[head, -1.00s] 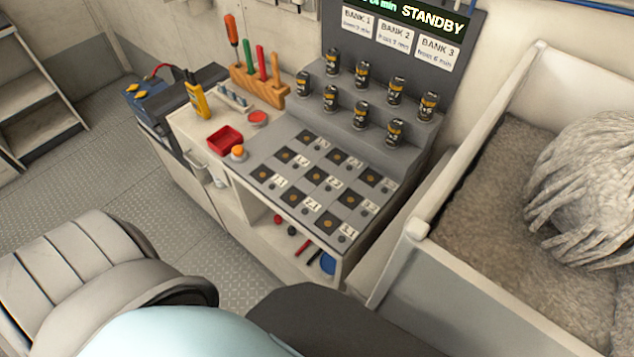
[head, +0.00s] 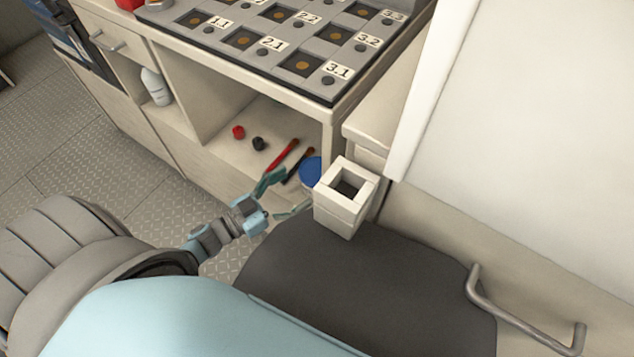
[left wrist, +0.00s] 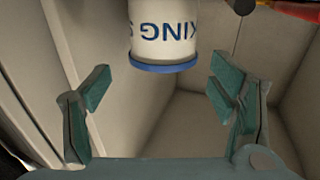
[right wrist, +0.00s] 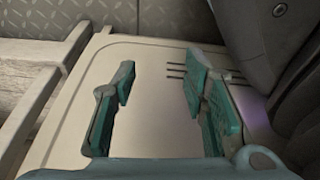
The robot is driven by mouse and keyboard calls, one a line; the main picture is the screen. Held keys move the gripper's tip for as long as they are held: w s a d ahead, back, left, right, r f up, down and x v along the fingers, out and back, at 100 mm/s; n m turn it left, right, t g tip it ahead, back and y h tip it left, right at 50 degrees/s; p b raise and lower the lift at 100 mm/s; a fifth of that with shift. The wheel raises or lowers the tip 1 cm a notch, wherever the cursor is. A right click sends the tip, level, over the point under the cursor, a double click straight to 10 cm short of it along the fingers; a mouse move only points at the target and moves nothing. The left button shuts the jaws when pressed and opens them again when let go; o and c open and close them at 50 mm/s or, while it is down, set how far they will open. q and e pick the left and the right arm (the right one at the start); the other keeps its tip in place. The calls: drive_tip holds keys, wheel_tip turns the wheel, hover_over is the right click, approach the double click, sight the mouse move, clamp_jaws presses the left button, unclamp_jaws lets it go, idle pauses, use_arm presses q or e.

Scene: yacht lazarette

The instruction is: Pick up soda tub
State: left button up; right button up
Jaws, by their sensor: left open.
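The soda tub (left wrist: 163,40) is a white tub with dark blue lettering and a blue rim, seen in the left wrist view just beyond my fingers. In the head view only its round blue end (head: 311,171) shows, at the right of the low shelf under the bench. My left gripper (head: 287,196) is open in front of the shelf, close to the tub. In the left wrist view the tub sits between and beyond the open fingers (left wrist: 160,82), apart from both. My right gripper (right wrist: 161,78) is open and empty over a pale panel.
On the shelf lie a red-handled tool (head: 283,155), a dark tool (head: 298,166), a red cap (head: 238,132) and a black cap (head: 258,144), left of the tub. A square white hollow post (head: 347,210) stands right of the tub. A white bottle (head: 156,87) stands further left.

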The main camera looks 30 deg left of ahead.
sight(316, 174)
use_arm(q)
drive_tip(key=b+x, duration=0.1)
drive_tip(key=x, duration=0.4)
drive_tip(key=f+b+x, duration=0.1)
drive_tip(key=x, duration=0.1)
drive_tip(key=shift+w+b, duration=0.35)
drive_tip(key=shift+w, duration=0.15)
drive_tip(key=shift+r, duration=0.1)
drive_tip(key=c, duration=1.1)
drive_tip(key=shift+c, duration=0.2)
use_arm(e)
drive_tip(key=w+r, duration=0.1)
drive_tip(key=w+a+r, duration=0.1)
drive_tip(key=w+r, duration=0.1)
drive_tip(key=shift+w, duration=0.25)
